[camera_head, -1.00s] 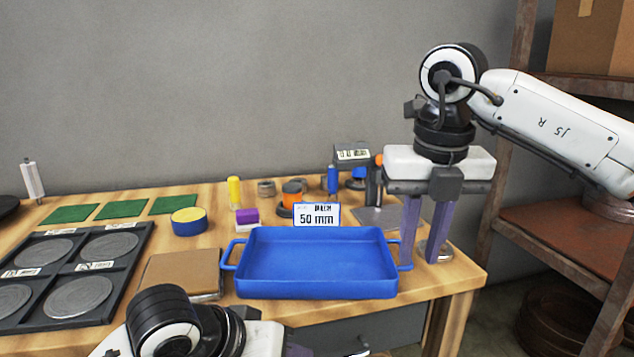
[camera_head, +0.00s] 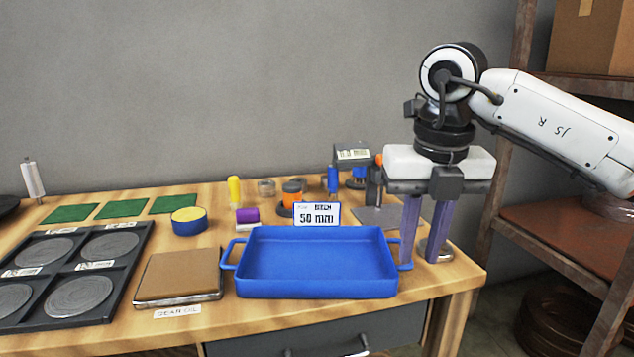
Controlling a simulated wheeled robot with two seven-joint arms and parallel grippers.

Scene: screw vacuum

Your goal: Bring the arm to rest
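My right gripper (camera_head: 421,232) hangs at the right end of the bench, pointing down. Its two purple fingers stand a little apart with nothing seen between them, beside the right handle of the blue tray. A round metal disc (camera_head: 444,252) lies on the bench behind and beside the fingers. My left gripper and arm are out of view. The blue tray (camera_head: 317,291) is empty and stands at the bench's front edge, with a "50 mm" sign (camera_head: 316,214) behind it.
A brown pad (camera_head: 178,274) lies left of the tray, near a "gear oil" label (camera_head: 177,312). A dark rack (camera_head: 140,245) with several metal discs stands at left. Tins and small tools stand behind the tray. A rusty shelf (camera_head: 560,237) is at right.

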